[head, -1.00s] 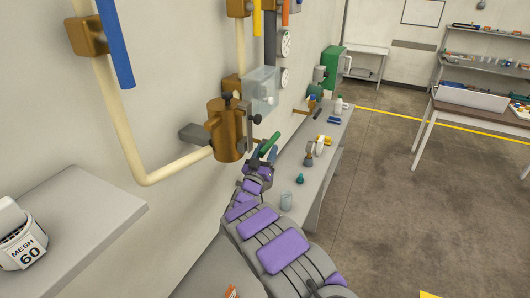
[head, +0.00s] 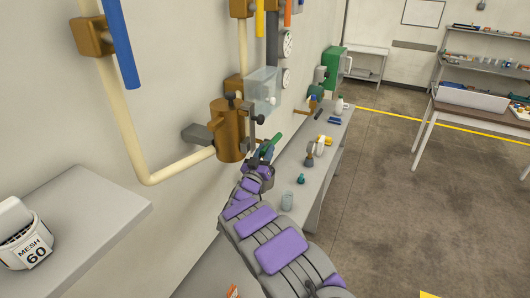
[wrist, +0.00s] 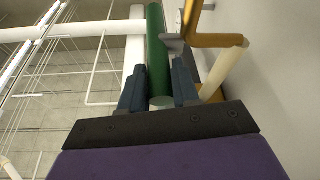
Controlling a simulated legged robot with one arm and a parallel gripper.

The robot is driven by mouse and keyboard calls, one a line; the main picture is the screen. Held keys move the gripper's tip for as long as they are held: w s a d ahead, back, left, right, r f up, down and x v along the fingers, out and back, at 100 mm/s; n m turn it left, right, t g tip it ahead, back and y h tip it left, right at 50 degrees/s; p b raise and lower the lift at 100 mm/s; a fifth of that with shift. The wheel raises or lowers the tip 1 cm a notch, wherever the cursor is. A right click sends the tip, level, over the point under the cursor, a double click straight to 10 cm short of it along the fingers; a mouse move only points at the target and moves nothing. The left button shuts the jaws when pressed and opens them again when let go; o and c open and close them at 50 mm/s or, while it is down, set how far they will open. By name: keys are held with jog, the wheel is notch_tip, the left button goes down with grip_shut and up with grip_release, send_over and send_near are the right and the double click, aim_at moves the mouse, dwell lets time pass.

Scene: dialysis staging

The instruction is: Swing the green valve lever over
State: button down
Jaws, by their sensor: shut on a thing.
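The green valve lever (head: 274,146) shows in the head view beside the brass valve body (head: 229,140), slanting up and to the right. In the wrist view the lever (wrist: 156,45) runs up between the two blue-grey fingers of my gripper (wrist: 158,82). My gripper (head: 264,161) is shut on the lever near its lower end. The fingers hide part of the lever in the head view, and the arm covers what lies below.
A blue lever (head: 117,45) hangs on the pipe at upper left. A clear box (head: 262,88) and gauges (head: 286,45) are on the wall beyond. A narrow bench (head: 310,185) with small items stands right of the arm. The floor farther right is open.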

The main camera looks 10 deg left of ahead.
notch_tip(320, 180, up, 2)
jog(key=shift+a+r+g+y+p, duration=0.1)
jog(key=shift+g+y+p, duration=0.4)
jog(key=shift+g+p, duration=0.75)
jog(key=shift+w+g+p, duration=0.15)
jog(key=shift+g+p, duration=0.5)
jog(key=shift+p, duration=0.2)
jog(key=c, duration=1.2)
grip_release()
jog(key=shift+c, duration=0.2)
jog(key=o, duration=0.3)
jog(key=shift+w+a, duration=0.1)
jog(key=shift+o, duration=0.2)
jog(key=shift+s, duration=0.2)
